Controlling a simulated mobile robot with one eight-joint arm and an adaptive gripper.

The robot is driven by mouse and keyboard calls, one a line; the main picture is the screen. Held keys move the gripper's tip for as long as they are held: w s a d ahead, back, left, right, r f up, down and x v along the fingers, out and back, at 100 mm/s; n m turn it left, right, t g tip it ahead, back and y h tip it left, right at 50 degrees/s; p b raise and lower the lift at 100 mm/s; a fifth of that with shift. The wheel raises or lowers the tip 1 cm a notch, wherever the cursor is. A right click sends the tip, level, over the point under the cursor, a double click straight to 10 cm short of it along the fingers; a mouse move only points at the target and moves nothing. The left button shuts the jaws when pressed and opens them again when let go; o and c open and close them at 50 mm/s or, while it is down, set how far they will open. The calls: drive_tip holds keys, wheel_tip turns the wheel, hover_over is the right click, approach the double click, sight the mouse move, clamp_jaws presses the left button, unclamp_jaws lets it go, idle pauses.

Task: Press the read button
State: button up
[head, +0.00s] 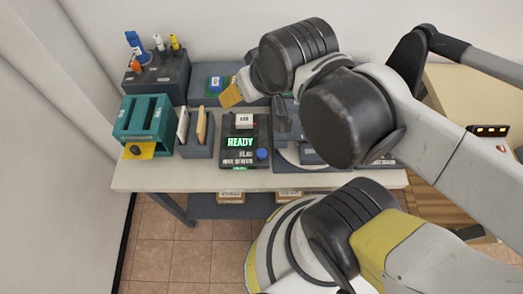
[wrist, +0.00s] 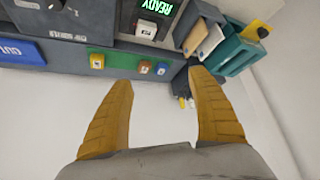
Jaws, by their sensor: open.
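A dark reader device (head: 232,165) stands on the table with a lit green READY display (head: 240,142). A round blue button (head: 262,154) is at its front right, beside a small white label that seems to say READ. A white labelled piece (head: 244,121) sits at the device's back. The display also shows at the top of the wrist view (wrist: 155,6); the blue button is not visible there. My gripper (head: 231,96) is above the back of the table, behind and apart from the device. In the wrist view my gripper (wrist: 160,76) has its yellow fingers wide apart, with nothing between them.
Left of the device are a grey holder (head: 196,150) with cards and a teal rack (head: 146,140). A dark stand (head: 155,80) with bottles is at back left. A green panel with coloured knobs (wrist: 120,64) is near my fingers. The wall is close behind.

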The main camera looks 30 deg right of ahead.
clamp_jaws()
idle(1.4)
